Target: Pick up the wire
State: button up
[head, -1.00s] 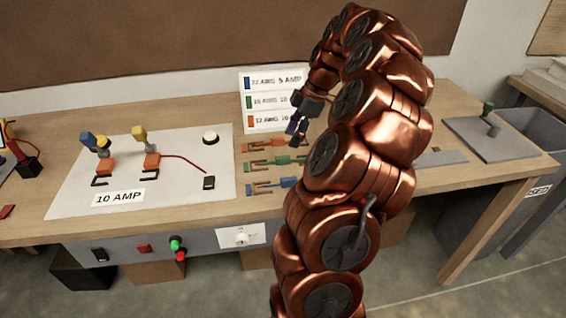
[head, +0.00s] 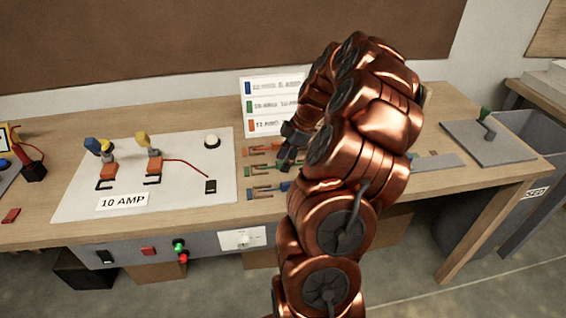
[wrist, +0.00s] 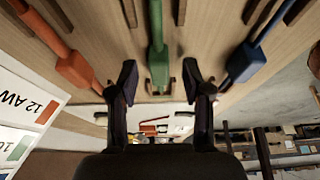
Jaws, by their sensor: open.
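Three coloured wires lie on the bench beside the white board: an orange wire (head: 258,151), a green wire (head: 258,170) and a blue wire (head: 262,190). In the wrist view the orange wire (wrist: 75,68) is at left, the green wire (wrist: 158,60) in the middle and the blue wire (wrist: 246,62) at right. My gripper (wrist: 161,82) is open and empty, its fingertips on either side of the green wire's end in that picture. In the head view my gripper (head: 286,156) hangs over the wires' right ends, partly hiding them. Its exact height is unclear.
A label card (head: 268,105) stands behind the wires. The white board (head: 205,190), marked 10 AMP, carries terminals, a thin red wire (head: 186,163) and a black switch (head: 210,187). A grey plate (head: 440,162) lies right of my arm. Bare bench (head: 215,218) runs along the front.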

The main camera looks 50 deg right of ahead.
aim_at(278, 162)
jog(key=shift+c, duration=0.3)
grip_shut()
dwell(0.5)
jog(key=shift+w+r+b, duration=0.1)
jog(key=shift+r+b, duration=0.5)
jog(key=shift+r, duration=1)
jog(key=shift+a+r+b, duration=0.15)
jog(key=shift+b, duration=0.15)
jog(key=s+a+b, duration=0.1)
jog(key=s+a, duration=0.2)
jog(key=a, duration=0.1)
jog(key=s+a+r+b, duration=0.1)
jog(key=s+a, duration=0.2)
jog(key=a, duration=0.1)
jog(key=s+a+b, duration=0.2)
jog(key=s+a, duration=0.1)
jog(key=a, duration=0.2)
jog(key=shift+r, duration=0.25)
